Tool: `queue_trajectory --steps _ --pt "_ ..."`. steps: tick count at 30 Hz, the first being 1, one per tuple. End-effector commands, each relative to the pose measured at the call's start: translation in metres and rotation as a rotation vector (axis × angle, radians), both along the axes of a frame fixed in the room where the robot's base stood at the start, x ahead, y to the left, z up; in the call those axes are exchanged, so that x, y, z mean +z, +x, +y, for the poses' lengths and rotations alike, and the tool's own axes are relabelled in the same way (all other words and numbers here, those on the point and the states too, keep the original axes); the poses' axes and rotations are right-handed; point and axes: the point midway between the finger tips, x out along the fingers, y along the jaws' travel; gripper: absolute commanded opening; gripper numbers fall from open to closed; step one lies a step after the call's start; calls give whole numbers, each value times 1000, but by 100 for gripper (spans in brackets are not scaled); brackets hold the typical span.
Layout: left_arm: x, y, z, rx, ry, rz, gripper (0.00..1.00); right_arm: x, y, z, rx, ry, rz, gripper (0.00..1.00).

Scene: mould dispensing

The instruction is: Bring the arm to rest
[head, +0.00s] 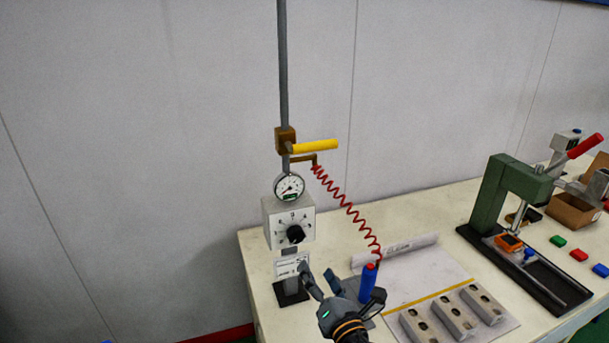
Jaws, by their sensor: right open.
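My right gripper (322,284) is at the bottom middle of the head view, over the left part of the table. Its fingers are apart, and I see nothing between them. A blue dispensing handle with a red top (368,283) stands upright just to its right, joined to a red coiled hose (345,208). I cannot tell whether the gripper touches the handle. My left gripper is not in view.
A regulator post with a gauge (289,187) and dial box (288,222) stands left of the gripper. Metal moulds (452,316) lie at the table's front. A green press (506,195) stands at right, near small coloured blocks (579,255). The white table (421,206) is bare behind.

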Motion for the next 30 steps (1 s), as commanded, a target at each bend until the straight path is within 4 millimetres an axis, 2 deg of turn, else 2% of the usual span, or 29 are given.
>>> queue_trajectory --steps 4,7,11,12,15,22,30 --pt "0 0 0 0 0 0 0 -14 -20 -24 -137 302 172 64" --pt "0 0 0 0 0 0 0 -39 -49 -58 -325 644 368 64" --pt "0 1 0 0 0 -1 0 -81 -107 -102 -626 1087 616 64" --pt "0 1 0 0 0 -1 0 -92 -127 -112 -715 1202 676 64" --pt "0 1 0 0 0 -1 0 -114 -172 -131 -914 1420 788 64" --pt "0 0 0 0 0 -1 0 -137 -254 -150 -1262 1721 927 64" --pt "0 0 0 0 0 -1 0 -141 -337 -160 -1615 1932 996 64"
